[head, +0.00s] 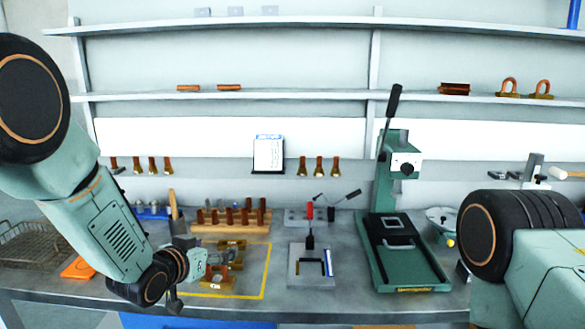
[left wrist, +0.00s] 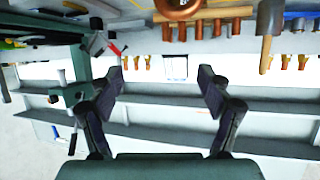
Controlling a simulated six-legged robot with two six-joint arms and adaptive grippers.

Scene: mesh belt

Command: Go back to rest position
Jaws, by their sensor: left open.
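My left arm comes in from the left in the head view, and its gripper (head: 197,264) is over the bench beside the brass pieces inside the yellow outline. The left wrist view shows the left gripper (left wrist: 160,78) with its two dark fingers wide apart and nothing between them. That view is upside down, with the shelves low in the picture. Part of my right arm shows at the right edge of the head view; its gripper is not in sight.
A green lever press (head: 413,262) stands right of centre on the grey bench (head: 345,285). A grey fixture (head: 310,268) with a red-handled clamp is at the centre. A wooden rack (head: 231,224) of copper parts is behind the yellow outline (head: 262,290). A wire basket (head: 30,245) is far left.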

